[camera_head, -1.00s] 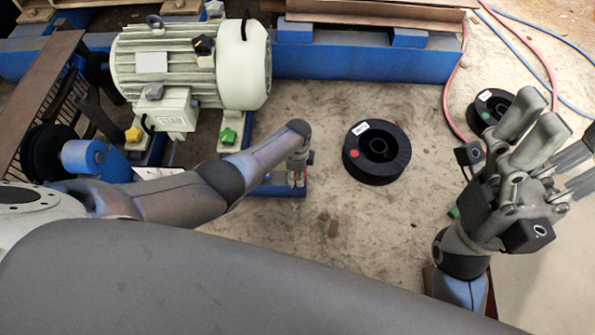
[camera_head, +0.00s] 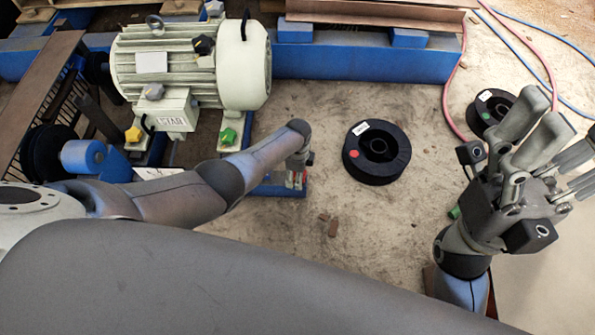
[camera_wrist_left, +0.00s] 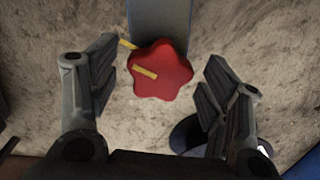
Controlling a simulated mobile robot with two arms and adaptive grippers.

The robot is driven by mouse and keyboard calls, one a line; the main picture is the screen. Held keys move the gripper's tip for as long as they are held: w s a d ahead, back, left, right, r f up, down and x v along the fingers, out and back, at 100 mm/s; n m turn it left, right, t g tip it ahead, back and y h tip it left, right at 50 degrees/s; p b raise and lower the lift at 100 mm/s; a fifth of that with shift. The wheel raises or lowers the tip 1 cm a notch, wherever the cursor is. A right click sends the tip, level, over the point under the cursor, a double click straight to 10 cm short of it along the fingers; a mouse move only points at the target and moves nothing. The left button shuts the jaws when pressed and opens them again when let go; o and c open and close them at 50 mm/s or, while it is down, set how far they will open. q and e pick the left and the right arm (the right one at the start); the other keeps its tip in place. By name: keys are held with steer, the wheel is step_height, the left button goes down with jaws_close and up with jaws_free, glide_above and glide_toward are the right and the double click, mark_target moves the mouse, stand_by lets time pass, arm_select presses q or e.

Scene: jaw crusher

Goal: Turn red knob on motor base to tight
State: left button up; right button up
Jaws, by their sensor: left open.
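The red star-shaped knob (camera_wrist_left: 160,70) shows in the left wrist view, with a yellow mark on its top, at the end of a blue bar (camera_wrist_left: 160,15). My left gripper (camera_wrist_left: 158,85) is open, with one finger on each side of the knob and a visible gap to both. In the head view my left gripper (camera_head: 296,172) points down beside the motor (camera_head: 190,65), over the blue base bar (camera_head: 275,190); the knob is mostly hidden there. A second yellow mark lies at the knob's upper left edge. My right gripper (camera_head: 530,150) is open and empty at the right.
Green (camera_head: 228,137) and yellow (camera_head: 133,135) star knobs sit at the motor's feet. A black spool (camera_head: 377,152) with a red dot lies on the floor right of my left gripper, another (camera_head: 492,112) farther right. Red and blue hoses run at upper right.

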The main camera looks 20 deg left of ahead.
arm_select(q)
steer(key=shift+r, duration=0.1)
step_height(320, 180, up, 12)
stand_by(1.0)
stand_by(0.4)
